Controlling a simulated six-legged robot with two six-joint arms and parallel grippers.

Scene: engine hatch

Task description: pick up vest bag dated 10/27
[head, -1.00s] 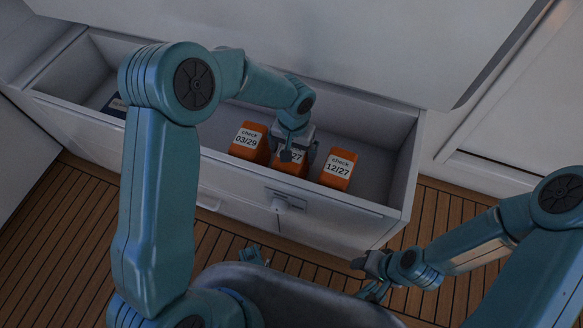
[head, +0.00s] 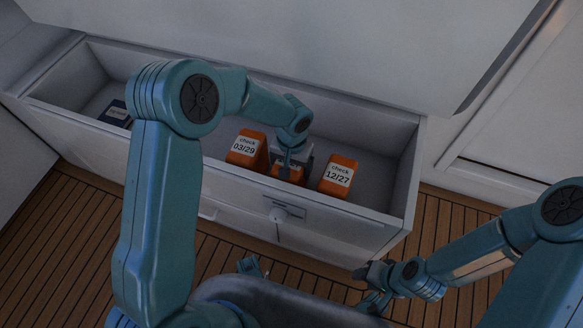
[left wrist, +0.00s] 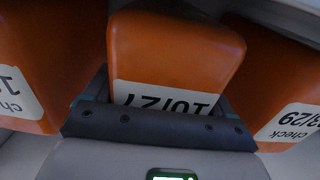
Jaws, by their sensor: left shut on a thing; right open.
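The orange vest bag dated 10/27 (left wrist: 175,52) is between the fingers of my left gripper (left wrist: 155,115) in the left wrist view, its label upside down and partly covered. In the head view the same bag (head: 288,174) stands in the open drawer, mostly hidden behind the left gripper (head: 290,163), which is shut on it. An orange bag marked 03/29 (head: 246,149) stands to its left, and one marked 12/27 (head: 338,177) to its right. My right gripper (head: 372,286) is open and empty in front of the drawer, low at the right.
A dark blue labelled item (head: 117,113) lies at the drawer's left end. The neighbouring bags stand close to my left gripper. The drawer's right end is empty.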

